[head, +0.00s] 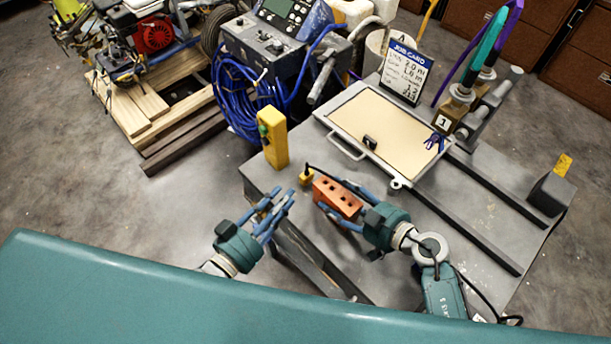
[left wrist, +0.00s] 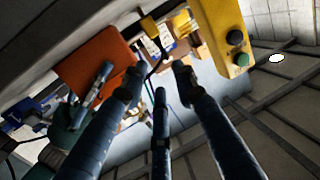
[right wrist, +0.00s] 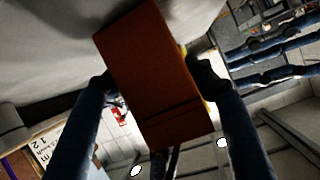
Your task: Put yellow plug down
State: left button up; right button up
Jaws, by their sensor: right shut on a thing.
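The small yellow plug (head: 305,179) with its black cable appears to rest on the grey table, just left of an orange-red brick (head: 338,198) with dark holes. The plug also shows at the top of the left wrist view (left wrist: 148,26), beyond the fingers. My left gripper (head: 277,205) is open and empty, off the table's near edge and apart from the plug. My right gripper (head: 340,208) is shut on the brick; the brick fills the space between its fingers in the right wrist view (right wrist: 155,80).
A yellow post with buttons (head: 272,138) stands at the table's left corner. A job card (head: 404,72) stands at the back. Dark rails (head: 460,230) run along the right.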

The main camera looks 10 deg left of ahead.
aim_at(307, 167)
pick_arm(q)
jog(key=x, duration=0.6)
jog(key=shift+w+d, duration=0.25)
jog(key=shift+d, duration=0.1)
jog(key=x, duration=0.4)
jog(key=shift+w+a+r, duration=0.25)
jog(key=shift+w+a, duration=0.05)
jog(key=shift+w+d+f, duration=0.1)
jog(key=shift+w+d, duration=0.15)
jog(key=shift+w, duration=0.2)
grip_shut()
